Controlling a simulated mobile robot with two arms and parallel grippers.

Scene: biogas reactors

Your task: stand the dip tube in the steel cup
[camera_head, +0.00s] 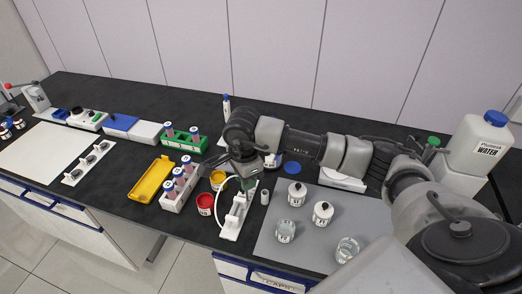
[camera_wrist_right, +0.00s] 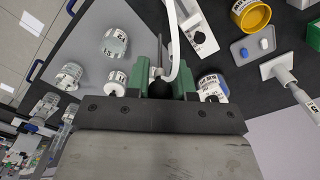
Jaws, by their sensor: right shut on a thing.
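My right gripper (camera_head: 250,184) is low over the bench, beside a white stand (camera_head: 232,226). In the right wrist view its green fingers (camera_wrist_right: 160,82) are closed on the dip tube (camera_wrist_right: 159,52), a thin grey rod with a dark round part between the fingers. A white flexible hose (camera_wrist_right: 173,35) curves away beside the rod; it shows as a loop in the head view (camera_head: 217,190). A small grey cylinder, apparently the steel cup (camera_head: 265,197), stands just right of the gripper. I cannot pick it out in the right wrist view. My left gripper is not in view.
Lidded white jars (camera_head: 297,194) and glass beakers (camera_head: 347,249) stand on the grey mat (camera_head: 270,243) to the right. Red (camera_head: 205,204) and yellow (camera_head: 217,179) tubs, a tube rack (camera_head: 174,197) and a yellow tray (camera_head: 153,180) crowd the left.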

